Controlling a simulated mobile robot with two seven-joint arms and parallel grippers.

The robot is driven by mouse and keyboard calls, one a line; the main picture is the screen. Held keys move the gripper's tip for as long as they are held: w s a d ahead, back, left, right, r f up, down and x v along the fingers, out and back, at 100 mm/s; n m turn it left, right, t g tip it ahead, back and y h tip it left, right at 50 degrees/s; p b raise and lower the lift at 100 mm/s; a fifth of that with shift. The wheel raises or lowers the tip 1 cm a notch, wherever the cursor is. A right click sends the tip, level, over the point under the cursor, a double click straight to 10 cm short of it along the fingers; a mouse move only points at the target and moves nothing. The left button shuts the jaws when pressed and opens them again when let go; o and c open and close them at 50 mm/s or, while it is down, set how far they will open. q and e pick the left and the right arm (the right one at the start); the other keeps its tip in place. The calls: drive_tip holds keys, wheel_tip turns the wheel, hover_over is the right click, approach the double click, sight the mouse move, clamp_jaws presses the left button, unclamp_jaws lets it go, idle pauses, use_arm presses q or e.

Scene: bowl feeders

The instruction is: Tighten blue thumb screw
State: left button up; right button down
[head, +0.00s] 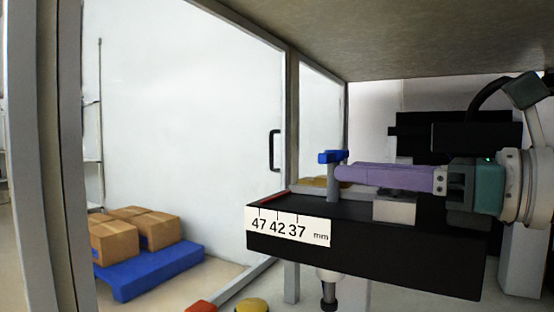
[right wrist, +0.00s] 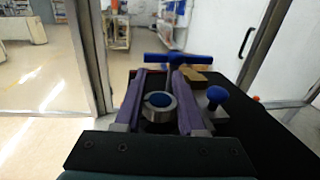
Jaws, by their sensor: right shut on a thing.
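The blue thumb screw (head: 333,155) has a T-shaped blue top on a grey post and stands upright at the far-left end of the black feeder block (head: 375,252). My right gripper (head: 340,172) reaches in level from the right, its purple fingertips at the post just below the blue top. In the right wrist view the blue crossbar (right wrist: 182,61) lies just beyond the fingertips (right wrist: 168,78), which close on the post. The fingers partly hide the post. My left gripper is not in view.
A scale label (head: 288,229) marks the block's front. Boxes (head: 145,225) on a blue pallet (head: 150,268) stand beyond a clear panel.

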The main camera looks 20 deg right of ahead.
drive_tip(key=c, duration=0.5)
unclamp_jaws()
drive_tip(key=b+v, duration=0.2)
drive_tip(key=v, duration=0.7)
drive_tip(key=shift+s+d+f, duration=0.1)
drive_tip(key=shift+s+d+b, duration=0.2)
drive_tip(key=shift+s+b, duration=0.1)
